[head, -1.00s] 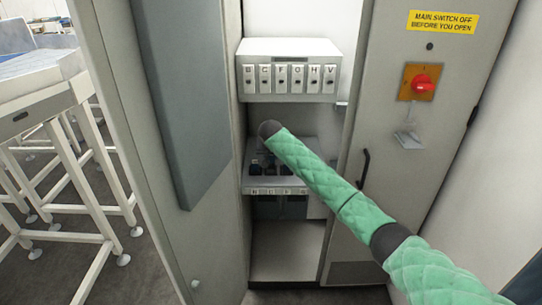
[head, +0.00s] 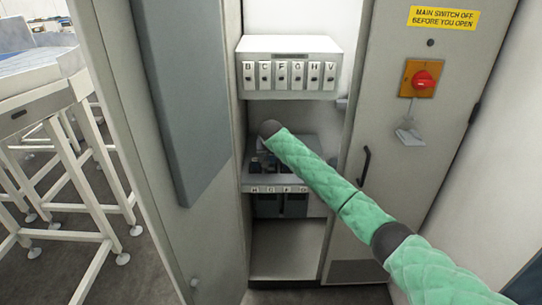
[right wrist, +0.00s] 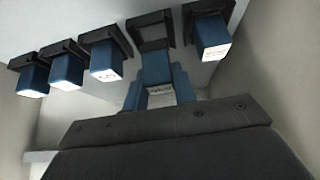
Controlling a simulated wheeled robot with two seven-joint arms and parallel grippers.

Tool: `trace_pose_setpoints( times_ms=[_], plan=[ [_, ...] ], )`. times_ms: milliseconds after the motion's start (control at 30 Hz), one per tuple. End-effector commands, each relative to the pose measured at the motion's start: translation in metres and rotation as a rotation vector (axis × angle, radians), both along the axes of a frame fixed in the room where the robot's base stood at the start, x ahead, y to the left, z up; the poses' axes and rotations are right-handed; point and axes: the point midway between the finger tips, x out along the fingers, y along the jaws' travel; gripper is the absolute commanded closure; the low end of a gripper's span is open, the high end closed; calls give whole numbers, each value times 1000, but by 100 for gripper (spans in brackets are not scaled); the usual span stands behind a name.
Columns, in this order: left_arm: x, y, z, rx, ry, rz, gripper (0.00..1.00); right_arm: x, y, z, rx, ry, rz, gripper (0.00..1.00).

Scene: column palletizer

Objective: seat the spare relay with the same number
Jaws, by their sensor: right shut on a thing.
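In the right wrist view, a row of black sockets runs across the top. Blue relays with small white labels sit in several of them, such as one at the left (right wrist: 67,68) and one at the right (right wrist: 210,37). One socket (right wrist: 151,31) between them is empty. My right gripper (right wrist: 158,86) is shut on a blue relay (right wrist: 156,66), which is in line with that socket; whether they touch is unclear. The label numbers are too blurred to read. In the head view my right arm reaches into the cabinet and hides its gripper. My left gripper is not in view.
A white box with lettered tags (head: 290,50) hangs above the relay shelf (head: 262,188) in the cabinet. The open door (head: 165,120) is at the left. A panel with a red switch (head: 423,80) is at the right. The cabinet floor (head: 285,250) is clear.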

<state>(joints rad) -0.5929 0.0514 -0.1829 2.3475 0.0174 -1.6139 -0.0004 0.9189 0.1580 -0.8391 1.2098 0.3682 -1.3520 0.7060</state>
Motion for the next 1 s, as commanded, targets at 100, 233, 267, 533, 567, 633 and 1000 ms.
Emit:
trace_pose_setpoints(
  times_ms=[100, 233, 267, 533, 567, 633, 1000],
  plan=[
    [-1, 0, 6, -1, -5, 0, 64, 0, 0, -3, 0, 0, 0, 96],
    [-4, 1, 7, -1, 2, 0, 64, 0, 0, -8, 1, 0, 0, 96],
    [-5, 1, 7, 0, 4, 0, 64, 0, 0, -10, 1, 0, 0, 96],
    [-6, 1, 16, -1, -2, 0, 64, 0, 0, -20, 1, 1, -1, 96],
    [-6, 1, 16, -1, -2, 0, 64, 0, 0, -21, 1, 1, -1, 96],
    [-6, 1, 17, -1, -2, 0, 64, 0, 0, -23, 0, 1, 0, 96],
    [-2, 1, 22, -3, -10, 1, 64, 0, 0, -27, 0, 0, 0, 96]
  ],
)
